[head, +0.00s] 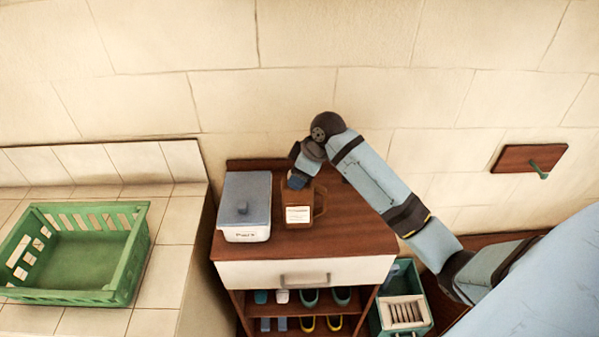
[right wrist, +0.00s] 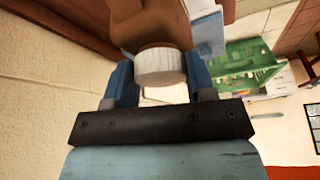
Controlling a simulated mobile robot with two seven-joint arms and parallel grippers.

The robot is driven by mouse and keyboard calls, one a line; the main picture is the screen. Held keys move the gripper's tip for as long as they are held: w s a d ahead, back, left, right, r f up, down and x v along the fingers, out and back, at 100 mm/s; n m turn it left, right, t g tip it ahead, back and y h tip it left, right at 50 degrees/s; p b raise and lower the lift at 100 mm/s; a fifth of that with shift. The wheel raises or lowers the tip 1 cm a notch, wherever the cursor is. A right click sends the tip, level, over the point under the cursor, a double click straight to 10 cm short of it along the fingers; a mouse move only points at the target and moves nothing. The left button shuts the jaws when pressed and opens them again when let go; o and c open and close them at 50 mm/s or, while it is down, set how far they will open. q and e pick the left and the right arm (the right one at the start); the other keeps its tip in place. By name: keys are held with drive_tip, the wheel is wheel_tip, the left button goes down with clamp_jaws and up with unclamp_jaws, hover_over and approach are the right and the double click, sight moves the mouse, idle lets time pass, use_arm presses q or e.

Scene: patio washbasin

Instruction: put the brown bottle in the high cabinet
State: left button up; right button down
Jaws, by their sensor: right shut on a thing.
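The brown bottle (head: 297,217) with a white label and a side handle is upright at the top of the wooden shoe cabinet; I cannot tell whether it touches the top. My right gripper (head: 298,181) reaches it from above and is shut on its upper part. In the right wrist view the bottle's brown body (right wrist: 148,22) and white cap (right wrist: 161,66) show between the blue fingers (right wrist: 160,82). My left gripper is not in view. No high cabinet can be made out in these frames.
A white box with a grey lid (head: 244,203) stands just left of the bottle. The shoe cabinet (head: 345,240) has a drawer and shelves of shoes. A green crate (head: 124,270) sits on the tiled counter at left. A teal bin (head: 408,268) stands right. A wall hook (head: 530,158) is at right.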

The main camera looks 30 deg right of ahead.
drive_tip(key=shift+c, duration=2.3)
unclamp_jaws()
